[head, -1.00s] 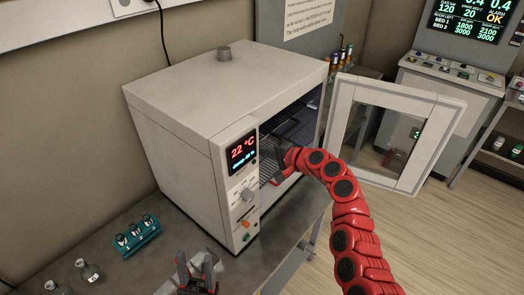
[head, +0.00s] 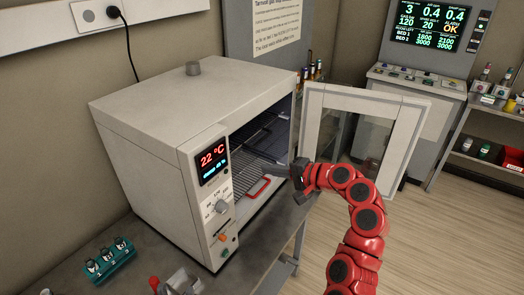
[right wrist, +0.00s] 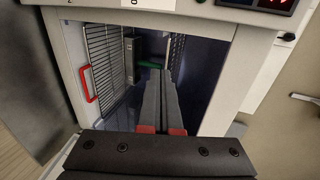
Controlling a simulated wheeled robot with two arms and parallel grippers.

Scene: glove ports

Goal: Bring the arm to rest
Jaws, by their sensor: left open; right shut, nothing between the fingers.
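My right gripper (head: 262,168) is at the open front of the grey oven (head: 150,150). Its fingers are shut with nothing between them and point into the chamber, as the right wrist view (right wrist: 160,85) also shows. A wire rack with a red handle (head: 258,188) is inside the oven; the handle also shows in the right wrist view (right wrist: 88,85), to the left of the fingers.
A console with a screen (head: 430,30) stands behind. Floor at the right is clear.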

